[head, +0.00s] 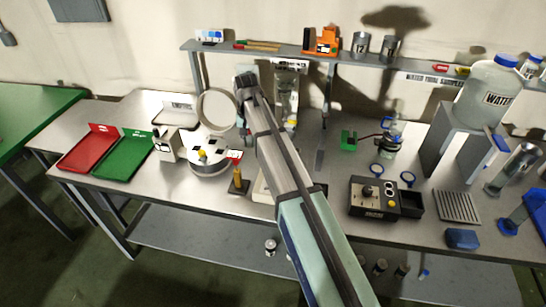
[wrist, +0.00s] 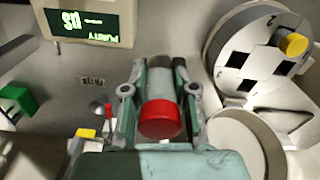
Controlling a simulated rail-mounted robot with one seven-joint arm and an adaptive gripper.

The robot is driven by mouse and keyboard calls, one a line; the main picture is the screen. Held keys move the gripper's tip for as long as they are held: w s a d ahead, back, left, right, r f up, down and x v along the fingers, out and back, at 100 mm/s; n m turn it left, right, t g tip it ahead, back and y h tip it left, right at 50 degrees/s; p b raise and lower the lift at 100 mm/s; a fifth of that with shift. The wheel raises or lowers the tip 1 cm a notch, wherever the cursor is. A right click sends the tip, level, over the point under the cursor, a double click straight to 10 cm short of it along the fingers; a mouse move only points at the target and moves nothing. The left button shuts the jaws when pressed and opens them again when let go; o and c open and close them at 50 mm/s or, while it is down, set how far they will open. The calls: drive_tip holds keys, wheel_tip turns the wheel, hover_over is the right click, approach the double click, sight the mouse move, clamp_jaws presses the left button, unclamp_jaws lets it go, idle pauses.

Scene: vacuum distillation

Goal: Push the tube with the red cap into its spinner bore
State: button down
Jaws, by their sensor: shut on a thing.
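My gripper (wrist: 158,88) is shut on the tube with the red cap (wrist: 160,119). The red cap faces the wrist camera and the tube's pale body runs away between the two fingers. In the head view my gripper (head: 245,84) is raised above the bench, just right of the spinner's open round lid; the tube cannot be made out there. The spinner (head: 209,166) stands on the bench, lid up. In the wrist view the spinner (wrist: 258,85) is at the right, apart from the tube, with several dark square bores and a yellow cap (wrist: 293,45) in it.
A dark display marked PURITY (wrist: 88,24) is at the upper left of the wrist view. Red (head: 88,147) and green (head: 124,155) trays lie left of the spinner. A control box (head: 373,197) stands right of my arm. A shelf (head: 300,58) runs along the back.

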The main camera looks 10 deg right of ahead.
drive_tip(key=w+a+m, duration=0.2)
drive_tip(key=w+a, duration=1)
drive_tip(key=a, duration=0.2)
drive_tip(key=b, duration=0.2)
hover_over(211, 138)
drive_tip(key=s, duration=0.3)
drive_tip(key=shift+w+d+f, duration=0.1)
drive_tip(key=shift+d+f, duration=0.05)
drive_tip(key=shift+f, duration=1.05)
drive_tip(key=shift+w+d+f, duration=0.1)
drive_tip(key=shift+d+f, duration=0.05)
drive_tip(key=shift+f, duration=1)
drive_tip(key=shift+f+b, duration=0.45)
drive_tip(key=shift+f, duration=0.9)
drive_tip(key=shift+r, duration=0.2)
drive_tip(key=shift+r+p, duration=1.1)
drive_tip(key=shift+r, duration=1.25)
drive_tip(key=shift+f, duration=0.2)
drive_tip(key=shift+f+b, duration=0.5)
drive_tip(key=shift+f, duration=0.65)
